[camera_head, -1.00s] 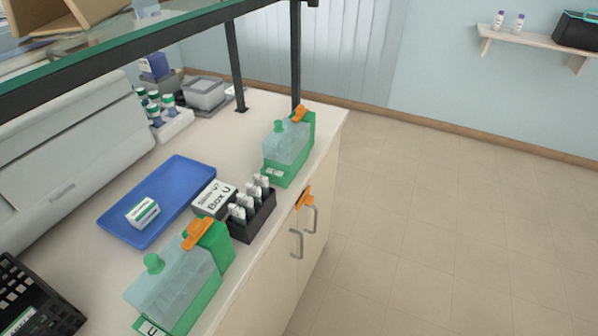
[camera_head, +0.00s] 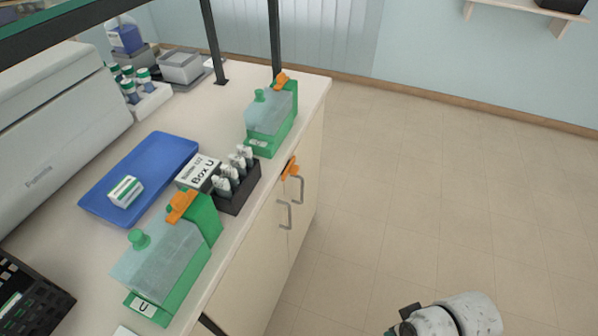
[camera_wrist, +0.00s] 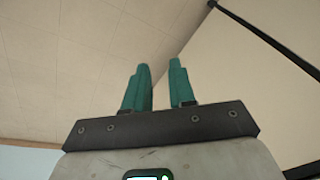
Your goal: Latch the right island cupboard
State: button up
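The island cupboard's pale front (camera_head: 262,252) runs below the counter edge in the head view. Two grey bar handles, one nearer (camera_head: 285,214) and one farther (camera_head: 298,188), stand on its doors. An orange latch piece (camera_head: 290,168) sits at the top of the front, above the handles. The doors look flush, but I cannot tell whether the latch is engaged. My gripper's teal fingers (camera_wrist: 159,66) are apart with nothing between them in the wrist view. White and dark parts of my arm show at the bottom of the head view, right of the cupboard and apart from it.
The counter (camera_head: 198,122) holds two green staining boxes, nearer (camera_head: 165,262) and farther (camera_head: 272,118), with orange clips. A black slide rack (camera_head: 238,190) and blue tray (camera_head: 101,201) stand there too. The tiled floor (camera_head: 420,190) right of the island is clear.

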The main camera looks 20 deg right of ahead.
jog(key=shift+o, duration=1.4)
jog(key=w+a+f+n+t+y+b, duration=0.1)
jog(key=w+a+y, duration=0.1)
jog(key=w, duration=0.3)
jog(key=w+a+f+n+y+b, duration=0.1)
jog(key=w+a, duration=0.1)
jog(key=w, duration=0.3)
jog(key=shift+f+n+t+y, duration=0.35)
jog(key=shift+n+t+y, duration=0.05)
jog(key=shift+o, duration=1.1)
jog(key=w+a+r+n+t+y+b, duration=0.1)
jog(key=w+r+n+t+y, duration=0.1)
jog(key=w, duration=0.7)
jog(key=shift+a+n+y+b, duration=0.3)
jog(key=shift+a+y+b, duration=0.1)
jog(key=shift+y, duration=0.3)
jog(key=n+t+y+b, duration=0.3)
jog(key=n+t+y, duration=0.1)
jog(key=t+y, duration=0.15)
send_near(298, 170)
jog(key=shift+g, duration=0.25)
jog(key=p+x, duration=0.1)
jog(key=x, duration=0.7)
jog(key=shift+w+a, duration=0.1)
jog(key=shift+w, duration=0.2)
jog(key=shift+c, duration=0.2)
grip_shut()
